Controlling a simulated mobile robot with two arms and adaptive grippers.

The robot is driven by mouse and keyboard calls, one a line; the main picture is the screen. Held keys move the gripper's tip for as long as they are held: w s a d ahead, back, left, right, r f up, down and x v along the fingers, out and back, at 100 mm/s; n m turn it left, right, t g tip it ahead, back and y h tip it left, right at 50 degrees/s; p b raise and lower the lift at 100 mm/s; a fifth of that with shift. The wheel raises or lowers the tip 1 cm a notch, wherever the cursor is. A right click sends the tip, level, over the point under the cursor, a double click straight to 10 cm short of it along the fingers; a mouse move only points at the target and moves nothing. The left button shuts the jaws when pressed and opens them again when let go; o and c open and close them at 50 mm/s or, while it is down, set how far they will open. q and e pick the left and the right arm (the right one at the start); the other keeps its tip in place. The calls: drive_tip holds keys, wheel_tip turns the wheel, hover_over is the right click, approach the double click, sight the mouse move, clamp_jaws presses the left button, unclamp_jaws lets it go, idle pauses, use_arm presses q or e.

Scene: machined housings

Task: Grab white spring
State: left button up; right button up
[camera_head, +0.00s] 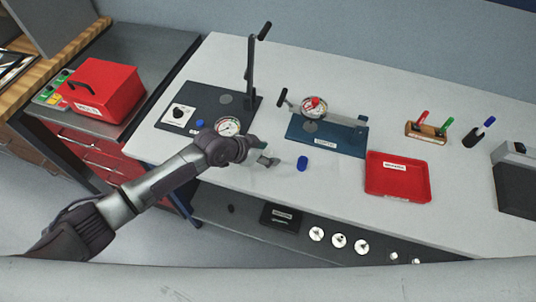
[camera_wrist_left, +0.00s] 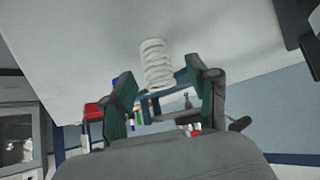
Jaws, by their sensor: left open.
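The white spring (camera_wrist_left: 157,63) shows in the left wrist view against the pale table top, its coils clear. It appears between the two fingertips of my left gripper (camera_wrist_left: 160,75), with no finger visibly touching it. The gripper is open, with dark green pads on its fingers. In the head view my left gripper (camera_head: 263,153) is low over the table, left of a blue cylinder. I cannot make out the spring against the white table there. My right gripper is not in view.
A blue cylinder (camera_head: 302,163) stands close right of the gripper. Behind are a dark gauge fixture (camera_head: 230,97) with an upright lever and a blue fixture (camera_head: 325,137) with a gauge. A red tray (camera_head: 398,177) lies further right. The table's front edge is near.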

use_arm(q)
drive_tip(key=shift+w+d+f, duration=0.1)
drive_tip(key=shift+d+f, duration=0.05)
drive_tip(key=shift+f, duration=0.05)
clamp_jaws()
idle(0.3)
